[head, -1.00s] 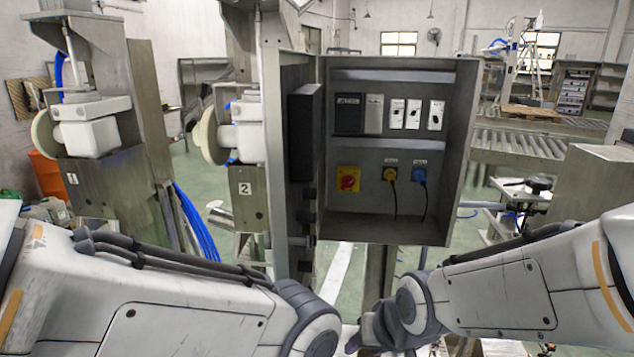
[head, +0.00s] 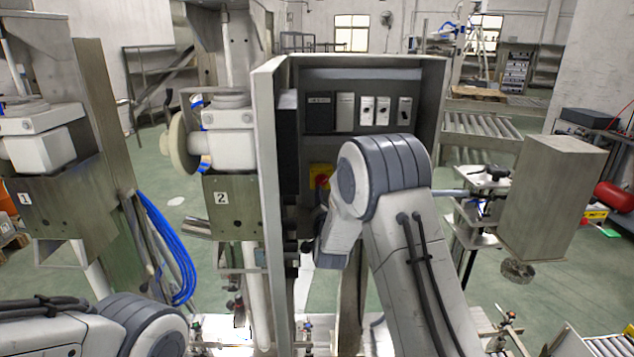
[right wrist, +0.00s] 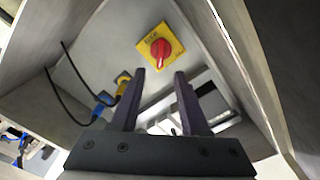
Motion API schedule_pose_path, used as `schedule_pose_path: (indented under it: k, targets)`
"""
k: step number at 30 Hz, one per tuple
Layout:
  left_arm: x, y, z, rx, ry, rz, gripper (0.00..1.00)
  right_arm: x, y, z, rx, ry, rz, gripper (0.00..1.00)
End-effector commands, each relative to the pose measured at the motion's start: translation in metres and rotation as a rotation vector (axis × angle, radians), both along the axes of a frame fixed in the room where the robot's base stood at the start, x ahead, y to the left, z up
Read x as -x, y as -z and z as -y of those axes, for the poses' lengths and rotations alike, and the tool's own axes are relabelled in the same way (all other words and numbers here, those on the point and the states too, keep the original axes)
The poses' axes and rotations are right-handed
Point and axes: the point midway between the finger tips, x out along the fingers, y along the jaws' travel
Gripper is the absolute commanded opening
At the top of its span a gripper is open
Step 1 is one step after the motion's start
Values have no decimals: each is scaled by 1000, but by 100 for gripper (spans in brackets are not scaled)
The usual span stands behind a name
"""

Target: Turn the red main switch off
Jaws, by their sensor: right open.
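The red main switch (head: 321,181) sits on a yellow plate at the lower left inside the open grey cabinet (head: 434,85); my right arm partly covers it in the head view. In the right wrist view the red knob (right wrist: 160,49) on its yellow plate is in full sight, just beyond the fingertips. My right gripper (right wrist: 160,73) is open and empty, its two dark fingers pointing towards the switch without visibly touching it. In the head view its fingers are hard to make out beside the wrist. My left gripper is out of view; only the left arm shows.
The cabinet's open door (head: 268,200) stands left of the switch. A yellow plug (right wrist: 123,86) and a blue plug (right wrist: 103,101) with cables lie beside it. A row of modules (head: 367,110) is above. Station 2 (head: 230,210) stands left of the door.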

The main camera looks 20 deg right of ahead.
Motion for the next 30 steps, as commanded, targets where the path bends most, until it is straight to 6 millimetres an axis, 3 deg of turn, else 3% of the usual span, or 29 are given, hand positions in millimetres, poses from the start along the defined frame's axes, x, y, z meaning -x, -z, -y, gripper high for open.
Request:
schedule_pose_path:
  k: [6, 12, 26, 30]
  targets:
    - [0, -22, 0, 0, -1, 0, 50, -39, -4, 11, 1, 0, -2, 45]
    - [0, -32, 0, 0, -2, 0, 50, -64, -2, 17, 1, -2, -1, 45]
    - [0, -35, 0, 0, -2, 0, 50, -75, 0, 19, 2, -4, -1, 45]
    - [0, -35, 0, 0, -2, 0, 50, -75, 0, 19, 2, -3, -2, 0]
